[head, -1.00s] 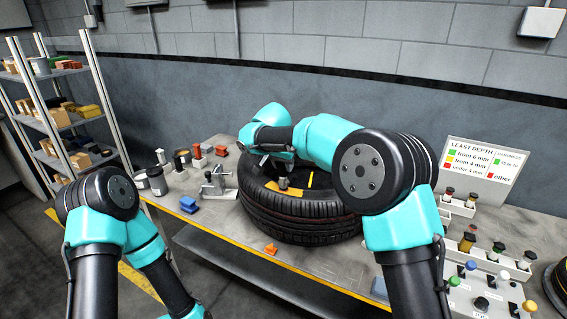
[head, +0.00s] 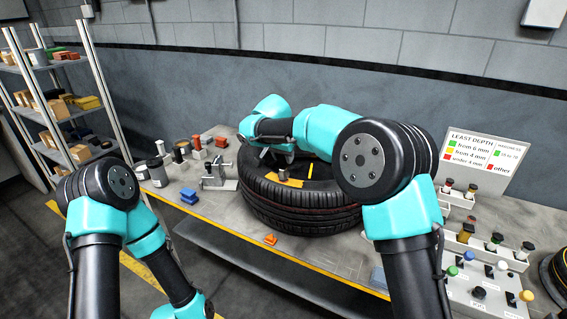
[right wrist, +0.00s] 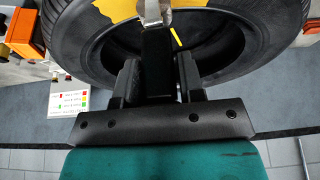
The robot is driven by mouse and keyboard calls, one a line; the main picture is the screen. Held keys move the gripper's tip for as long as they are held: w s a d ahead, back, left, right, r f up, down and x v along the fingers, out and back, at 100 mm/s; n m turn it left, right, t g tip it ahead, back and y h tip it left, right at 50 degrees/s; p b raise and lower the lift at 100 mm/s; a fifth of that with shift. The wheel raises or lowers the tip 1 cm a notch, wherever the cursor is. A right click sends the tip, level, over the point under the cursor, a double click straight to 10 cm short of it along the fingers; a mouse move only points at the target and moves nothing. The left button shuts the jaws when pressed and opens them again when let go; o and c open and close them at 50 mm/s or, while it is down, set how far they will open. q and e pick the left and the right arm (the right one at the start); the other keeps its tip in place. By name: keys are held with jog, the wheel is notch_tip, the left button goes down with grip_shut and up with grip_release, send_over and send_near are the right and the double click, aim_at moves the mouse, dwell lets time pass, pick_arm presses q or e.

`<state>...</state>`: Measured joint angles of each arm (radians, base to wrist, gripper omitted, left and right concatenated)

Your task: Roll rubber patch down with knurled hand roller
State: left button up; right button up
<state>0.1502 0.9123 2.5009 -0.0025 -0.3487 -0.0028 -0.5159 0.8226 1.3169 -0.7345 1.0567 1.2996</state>
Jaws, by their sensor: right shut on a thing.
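The black tyre (head: 300,212) lies flat on the bench, and it fills the upper part of the right wrist view (right wrist: 85,45). My right gripper (head: 280,150) is over the tyre's far left side, partly hidden by my forearm. In the right wrist view, my right gripper (right wrist: 158,82) is shut on the black handle of the hand roller (right wrist: 156,55). The roller's metal end (right wrist: 153,12) points toward the tyre and is cut off by the frame. Yellow markings (head: 290,182) show on the tyre's inside. I cannot make out the rubber patch. My left gripper is out of view.
A metal clamp-like fixture (head: 218,178), blue blocks (head: 188,196) and several small containers stand left of the tyre. An orange block (head: 270,239) lies in front. A control panel (head: 485,285) and a depth sign (head: 485,158) are at the right. A shelf rack (head: 60,100) stands far left.

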jog(key=shift+s+d+f, duration=0.1)
jog(key=shift+d, duration=0.05)
jog(key=shift+s+d, duration=0.1)
jog(key=shift+d, duration=0.15)
jog(key=shift+a, duration=0.1)
dwell(0.3)
jog(key=shift+w+a, duration=0.35)
jog(key=shift+a, duration=0.4)
jog(key=shift+d, duration=0.2)
jog(key=shift+s+d, duration=0.4)
jog(key=shift+d, duration=0.25)
jog(key=shift+w+a, duration=0.1)
jog(key=shift+a, duration=0.05)
dwell(0.4)
jog(key=shift+w+a, duration=0.35)
jog(key=shift+a, duration=0.3)
